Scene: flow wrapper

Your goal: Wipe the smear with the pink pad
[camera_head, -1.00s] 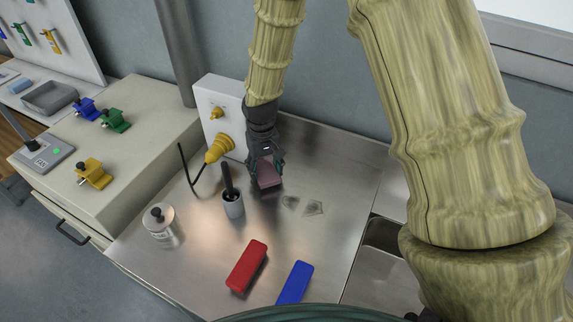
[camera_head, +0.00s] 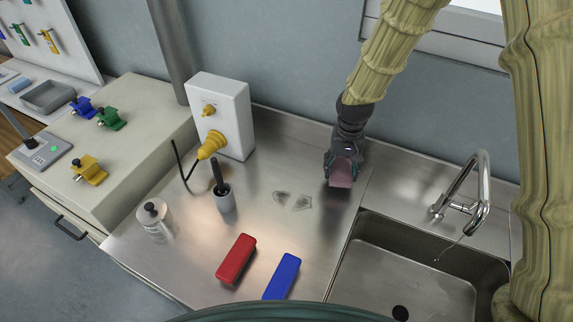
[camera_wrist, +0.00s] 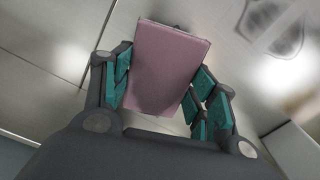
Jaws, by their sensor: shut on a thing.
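My gripper (camera_head: 342,166) is shut on the pink pad (camera_head: 341,176), near the back right of the steel counter, just left of the sink. In the wrist view the pink pad (camera_wrist: 165,66) sits between the teal-lined fingers (camera_wrist: 160,98). The smear (camera_head: 292,201) is a pair of grey outlined patches on the counter, left of and nearer than the pad. Part of the smear (camera_wrist: 275,27) also shows at the upper right of the wrist view. The pad is apart from the smear; I cannot tell whether it touches the counter.
A red block (camera_head: 236,259) and a blue block (camera_head: 283,276) lie at the counter's front. A grey cup with a black-handled tool (camera_head: 225,200), a lidded jar (camera_head: 154,220) and a white box with yellow fittings (camera_head: 222,112) stand left. The sink (camera_head: 405,270) and faucet (camera_head: 478,200) are right.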

